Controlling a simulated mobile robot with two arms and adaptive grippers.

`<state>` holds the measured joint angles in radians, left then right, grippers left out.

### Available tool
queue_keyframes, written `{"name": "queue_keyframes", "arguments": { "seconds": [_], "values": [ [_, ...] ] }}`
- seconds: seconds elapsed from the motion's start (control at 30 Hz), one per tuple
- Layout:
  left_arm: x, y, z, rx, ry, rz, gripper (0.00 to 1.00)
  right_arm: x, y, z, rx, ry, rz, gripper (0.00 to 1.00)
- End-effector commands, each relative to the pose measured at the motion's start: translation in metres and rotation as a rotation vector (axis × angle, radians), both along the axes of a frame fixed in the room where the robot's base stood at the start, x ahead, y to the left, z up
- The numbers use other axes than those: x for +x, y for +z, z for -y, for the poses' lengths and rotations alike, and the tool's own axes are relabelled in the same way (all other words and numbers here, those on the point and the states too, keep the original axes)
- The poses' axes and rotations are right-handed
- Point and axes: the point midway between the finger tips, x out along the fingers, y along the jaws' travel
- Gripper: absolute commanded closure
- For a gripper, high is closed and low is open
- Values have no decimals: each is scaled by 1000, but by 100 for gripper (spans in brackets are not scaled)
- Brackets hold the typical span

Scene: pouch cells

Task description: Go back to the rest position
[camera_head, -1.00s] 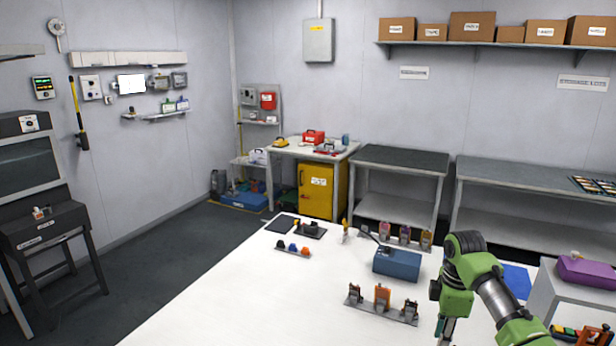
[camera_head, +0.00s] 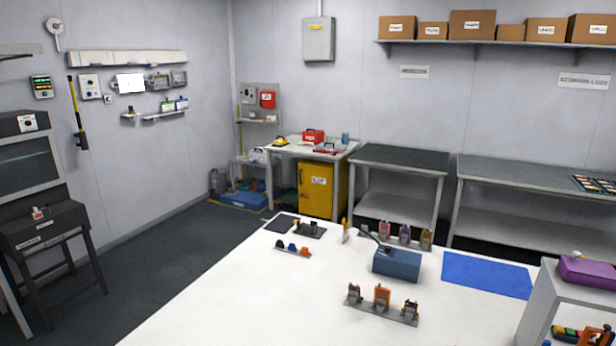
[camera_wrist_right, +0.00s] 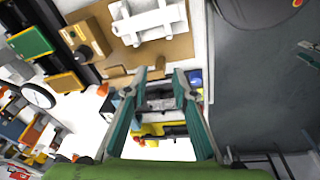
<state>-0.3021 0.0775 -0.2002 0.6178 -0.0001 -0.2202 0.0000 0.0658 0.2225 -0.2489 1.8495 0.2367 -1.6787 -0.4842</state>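My right gripper (camera_wrist_right: 160,78) shows only in the right wrist view. Its two teal fingers stand apart and I see nothing held between them. Objects below show past the fingers, but I cannot tell how far they are. Neither arm shows in the head view. My left gripper is in no view.
A white table (camera_head: 235,300) holds a blue box (camera_head: 397,264), a blue mat (camera_head: 487,274), a rack with orange and dark pieces (camera_head: 382,300), and a rear row of small holders (camera_head: 404,237). A side stand with a purple case (camera_head: 590,271) is at right. Open floor (camera_head: 150,250) lies left.

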Motion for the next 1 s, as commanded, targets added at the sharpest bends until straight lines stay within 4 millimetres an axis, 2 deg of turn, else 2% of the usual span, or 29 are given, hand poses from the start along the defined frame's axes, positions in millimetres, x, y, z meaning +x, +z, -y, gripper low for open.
{"name": "queue_keyframes", "arguments": {
  "seconds": [0.03,0.1,0.2,0.4,0.77,1.0],
  "values": [
    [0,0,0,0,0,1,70,-27,-2,-5,21,-61,8,75],
    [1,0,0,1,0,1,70,-52,2,-8,44,-150,29,75],
    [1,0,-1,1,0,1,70,-80,9,-7,66,-254,47,75],
    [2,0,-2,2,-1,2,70,-118,25,-2,93,-405,78,75],
    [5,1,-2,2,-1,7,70,-164,56,12,118,-607,118,75],
    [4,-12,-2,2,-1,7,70,-154,0,10,111,-611,101,75]
  ]
}}
